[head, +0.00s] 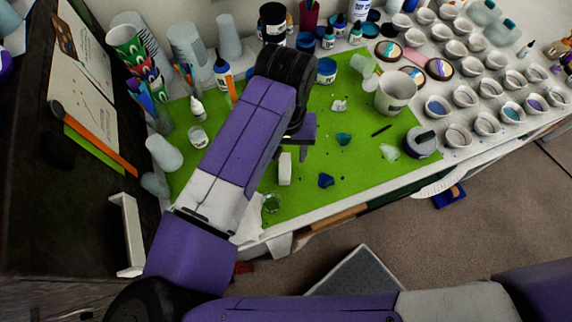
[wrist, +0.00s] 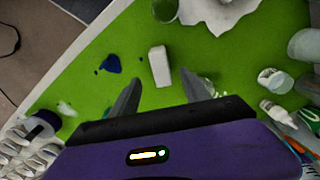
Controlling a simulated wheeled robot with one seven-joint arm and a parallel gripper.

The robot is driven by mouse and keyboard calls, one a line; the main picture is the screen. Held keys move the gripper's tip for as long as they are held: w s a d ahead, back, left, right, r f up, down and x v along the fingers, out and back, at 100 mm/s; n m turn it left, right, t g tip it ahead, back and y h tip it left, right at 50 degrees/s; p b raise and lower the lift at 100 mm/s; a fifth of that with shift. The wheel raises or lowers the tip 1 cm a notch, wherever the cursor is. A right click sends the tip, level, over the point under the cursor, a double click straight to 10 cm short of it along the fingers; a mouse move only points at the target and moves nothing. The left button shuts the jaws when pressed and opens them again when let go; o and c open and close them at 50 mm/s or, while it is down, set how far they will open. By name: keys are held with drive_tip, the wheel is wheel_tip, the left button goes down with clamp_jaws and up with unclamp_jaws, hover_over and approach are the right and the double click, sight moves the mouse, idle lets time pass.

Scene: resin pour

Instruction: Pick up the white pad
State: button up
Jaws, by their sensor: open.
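The white pad is a small white block (head: 285,168) on the green mat (head: 240,195), near the table's front edge. In the wrist view the pad (wrist: 159,66) lies just beyond and between my fingertips. My gripper (wrist: 161,76) is open and empty, its two dark fingers spread apart. In the head view my gripper (head: 297,146) is just behind the pad, partly hidden by my arm. I cannot tell its height above the mat.
A blue piece (head: 326,180) lies right of the pad, and a clear cup (head: 272,202) stands in front of it. Cups and bottles crowd the back and left.

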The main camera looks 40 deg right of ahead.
sight(285, 164)
drive_tip(key=shift+s+a+f+p, duration=0.15)
drive_tip(key=shift+f+p, duration=0.1)
drive_tip(key=shift+f, duration=1.3)
drive_tip(key=shift+a+f+p, duration=0.15)
drive_tip(key=shift+f+p, duration=0.05)
drive_tip(key=shift+f, duration=1.3)
clamp_jaws()
